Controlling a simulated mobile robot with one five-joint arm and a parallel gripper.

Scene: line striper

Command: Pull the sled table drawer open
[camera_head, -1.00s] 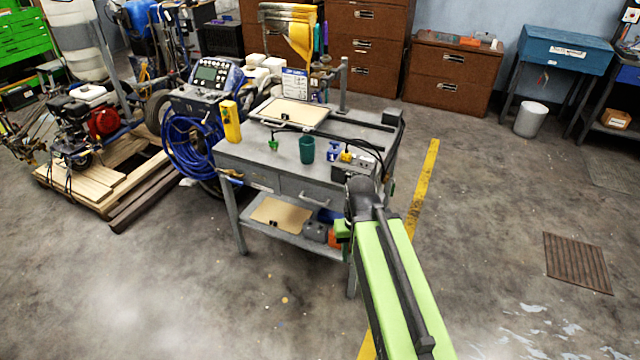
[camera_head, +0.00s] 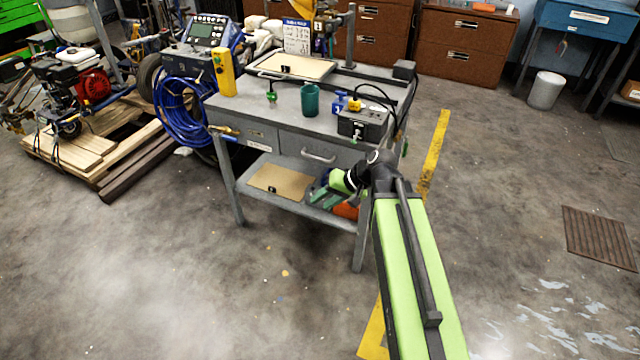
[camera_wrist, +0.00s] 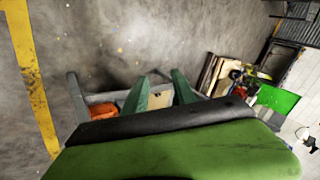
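The grey sled table (camera_head: 228,104) stands in the middle of the head view. Its drawer (camera_head: 292,146) has a curved metal handle (camera_head: 318,157) on the front, and the front looks flush with the table. My gripper (camera_head: 323,197), with green fingers, is in front of the table, below the handle and apart from it in the picture. In the wrist view my gripper (camera_wrist: 160,84) has its two fingers spread, with nothing between them but background. The handle cannot be made out in the wrist view.
On the tabletop are a teal cup (camera_head: 310,100), a dark box (camera_head: 362,124) and a yellow device (camera_head: 223,72). The lower shelf holds a beige board (camera_head: 280,182) and an orange item (camera_head: 346,210). A blue hose (camera_head: 185,112) hangs left. The floor in front is clear.

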